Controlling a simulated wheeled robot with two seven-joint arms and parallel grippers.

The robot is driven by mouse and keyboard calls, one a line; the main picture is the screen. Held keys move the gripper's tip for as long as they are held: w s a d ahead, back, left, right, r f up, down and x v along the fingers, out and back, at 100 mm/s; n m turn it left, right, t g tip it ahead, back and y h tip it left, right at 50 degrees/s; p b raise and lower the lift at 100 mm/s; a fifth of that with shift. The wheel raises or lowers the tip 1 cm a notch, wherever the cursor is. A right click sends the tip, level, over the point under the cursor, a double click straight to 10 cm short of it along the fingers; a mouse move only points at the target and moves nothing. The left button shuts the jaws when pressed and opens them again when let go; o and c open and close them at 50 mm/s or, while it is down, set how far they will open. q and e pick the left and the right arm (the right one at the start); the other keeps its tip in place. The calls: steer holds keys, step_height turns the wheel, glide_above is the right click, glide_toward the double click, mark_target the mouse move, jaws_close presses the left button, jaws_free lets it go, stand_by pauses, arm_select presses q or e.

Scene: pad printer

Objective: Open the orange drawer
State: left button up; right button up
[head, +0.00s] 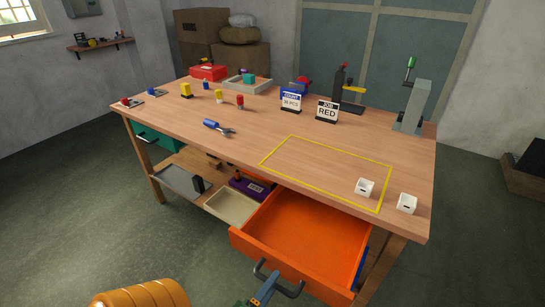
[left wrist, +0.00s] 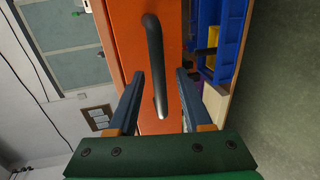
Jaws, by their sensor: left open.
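The orange drawer (head: 308,225) under the right part of the workbench is pulled well out, and its inside shows empty. Its dark bar handle (head: 278,278) is on the front panel. My left gripper (head: 268,284) is at the handle, low in front of the drawer. In the left wrist view the dark handle (left wrist: 156,62) runs between the two spread blue fingers of the left gripper (left wrist: 160,80), with gaps on both sides. The orange drawer front (left wrist: 120,40) fills the middle behind it. My right gripper is not in view.
The workbench (head: 180,120) carries two white cubes, signs reading COUNT and JOB RED, and several small coloured parts. A teal drawer (head: 158,138) is at the left. A beige tray (head: 231,206) sits on the lower shelf. The floor at the left is clear.

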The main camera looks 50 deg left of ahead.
arm_select(q)
steer(key=v, duration=0.6)
steer(key=shift+s, duration=0.2)
steer(key=shift+r, duration=0.1)
